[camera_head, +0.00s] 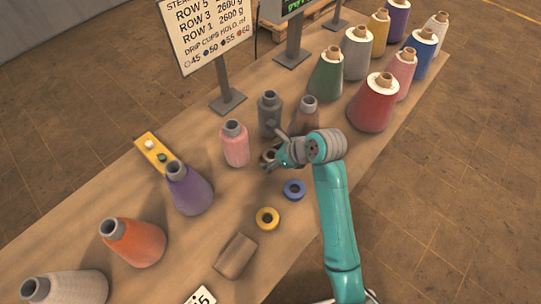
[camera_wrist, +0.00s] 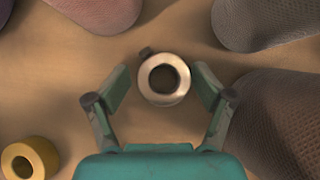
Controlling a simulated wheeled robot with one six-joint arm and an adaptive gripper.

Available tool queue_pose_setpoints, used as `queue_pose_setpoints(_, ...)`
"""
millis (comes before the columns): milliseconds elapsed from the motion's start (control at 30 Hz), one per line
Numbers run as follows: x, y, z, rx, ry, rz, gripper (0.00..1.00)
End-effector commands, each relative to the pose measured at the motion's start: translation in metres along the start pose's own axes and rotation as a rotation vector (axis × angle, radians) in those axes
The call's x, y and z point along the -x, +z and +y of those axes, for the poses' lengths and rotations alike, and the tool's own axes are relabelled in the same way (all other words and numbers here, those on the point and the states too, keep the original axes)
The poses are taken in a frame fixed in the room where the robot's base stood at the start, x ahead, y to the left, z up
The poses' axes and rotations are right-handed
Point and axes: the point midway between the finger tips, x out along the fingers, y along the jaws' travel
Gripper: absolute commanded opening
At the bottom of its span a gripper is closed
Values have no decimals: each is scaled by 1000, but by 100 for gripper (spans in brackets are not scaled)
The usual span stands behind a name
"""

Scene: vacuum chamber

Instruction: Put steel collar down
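The steel collar (camera_wrist: 164,80) is a pale metal ring with a dark bore and a small dark stub at its upper left. In the wrist view it appears to rest on the wooden table, between the two fingers of my gripper (camera_wrist: 161,84). Gaps show between the collar and both fingers, so the gripper is open and not clamped on it. In the head view my gripper (camera_head: 273,158) is low over the table, beside the pink cone, and the collar (camera_head: 268,156) is partly hidden by it.
A blue ring (camera_head: 294,189) and a yellow ring (camera_head: 267,218) lie nearby. A pink cone (camera_head: 235,146), grey cone (camera_head: 269,115) and brown cone (camera_head: 306,118) stand close around the gripper. A brown block (camera_head: 235,257) lies toward the front. Bare table (camera_head: 225,212) shows left of the yellow ring.

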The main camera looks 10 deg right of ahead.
Motion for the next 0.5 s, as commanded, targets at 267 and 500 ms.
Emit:
queue_pose_setpoints(267,57,4,-2,3,-7,-12,76)
queue_pose_setpoints(500,101,4,-2,5,-8,-15,76)
